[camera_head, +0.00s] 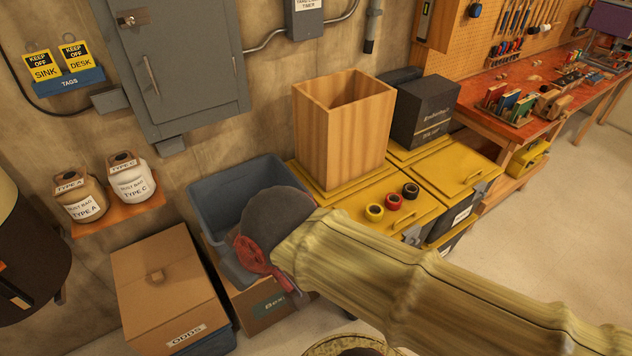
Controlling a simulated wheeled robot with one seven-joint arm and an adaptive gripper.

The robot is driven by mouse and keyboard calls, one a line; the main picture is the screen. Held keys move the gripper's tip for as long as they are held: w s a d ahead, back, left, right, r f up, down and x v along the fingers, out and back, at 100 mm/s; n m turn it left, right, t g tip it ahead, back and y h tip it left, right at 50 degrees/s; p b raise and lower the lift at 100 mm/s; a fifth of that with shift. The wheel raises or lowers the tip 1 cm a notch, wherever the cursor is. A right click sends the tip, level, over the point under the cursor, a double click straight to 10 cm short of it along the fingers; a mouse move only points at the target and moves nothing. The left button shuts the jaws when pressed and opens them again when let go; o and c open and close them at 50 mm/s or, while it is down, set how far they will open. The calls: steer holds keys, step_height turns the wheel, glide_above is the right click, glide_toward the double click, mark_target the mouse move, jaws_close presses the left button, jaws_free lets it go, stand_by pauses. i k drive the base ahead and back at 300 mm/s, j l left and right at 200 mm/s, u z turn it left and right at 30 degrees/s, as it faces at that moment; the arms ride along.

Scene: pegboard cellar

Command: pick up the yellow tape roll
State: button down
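The yellow tape roll (374,212) lies on the lid of a yellow-topped bin, at the near left end of a short row of tape rolls. A red tape roll (393,202) and a black tape roll (411,191) sit just beyond it to the right. My arm, in a pale yellow sleeve, reaches in from the lower right, below and in front of the rolls. Its dark rounded end with a red part, at my gripper (262,262), is over the grey-blue bin, left of the tape roll and apart from it. The fingers cannot be made out.
A tall open wooden box (342,130) stands behind the rolls, with a black box (424,110) to its right. The grey-blue open bin (222,190) and a cardboard box (165,285) are at left. The lid around the rolls is mostly clear.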

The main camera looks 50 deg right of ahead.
mark_target(373, 207)
steer(key=z, duration=2.1)
